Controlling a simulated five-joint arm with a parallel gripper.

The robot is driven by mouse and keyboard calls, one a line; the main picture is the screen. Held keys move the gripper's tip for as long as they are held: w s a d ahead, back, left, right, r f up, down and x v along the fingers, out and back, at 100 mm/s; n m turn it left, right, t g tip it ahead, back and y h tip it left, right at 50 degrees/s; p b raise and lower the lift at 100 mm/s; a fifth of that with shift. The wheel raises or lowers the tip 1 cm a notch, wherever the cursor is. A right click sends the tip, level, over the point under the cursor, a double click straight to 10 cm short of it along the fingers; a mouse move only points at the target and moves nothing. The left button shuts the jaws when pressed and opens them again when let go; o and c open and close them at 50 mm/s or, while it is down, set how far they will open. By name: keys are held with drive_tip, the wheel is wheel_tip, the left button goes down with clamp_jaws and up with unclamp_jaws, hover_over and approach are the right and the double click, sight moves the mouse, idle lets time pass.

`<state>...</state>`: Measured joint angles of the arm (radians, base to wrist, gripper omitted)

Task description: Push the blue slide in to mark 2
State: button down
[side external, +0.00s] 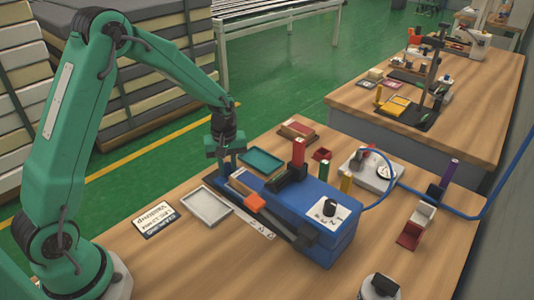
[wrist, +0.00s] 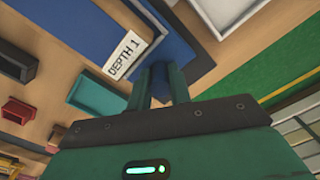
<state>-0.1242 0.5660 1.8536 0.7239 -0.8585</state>
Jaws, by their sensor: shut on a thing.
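The blue machine box (side external: 318,235) stands on the bench with a black knob on top. The blue slide (side external: 226,184) shows as a low blue part at the box's far left end, partly hidden by my gripper. My gripper (side external: 228,167) points down there and is shut on the slide's upright blue tab (wrist: 160,78), which shows between the fingers in the wrist view. A white strip with small marks (side external: 258,229) runs along the box's near side, below an orange block (side external: 255,202). I cannot read which mark the slide is at. A "DEPTH 1" label (wrist: 123,55) lies close to the fingers.
A teal tray (side external: 260,161) lies just behind the slide and a grey tray (side external: 205,206) lies in front of it. A printed card (side external: 155,219) is at left. A blue hose (side external: 440,212) curves at right.

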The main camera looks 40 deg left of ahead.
sight(255, 183)
drive_tip(key=d, duration=1)
drive_tip(key=shift+d, duration=0.35)
drive_tip(key=shift+r, duration=0.1)
drive_tip(key=c, duration=1.6)
unclamp_jaws()
drive_tip(key=shift+o, duration=0.2)
drive_tip(key=shift+r, duration=3.9)
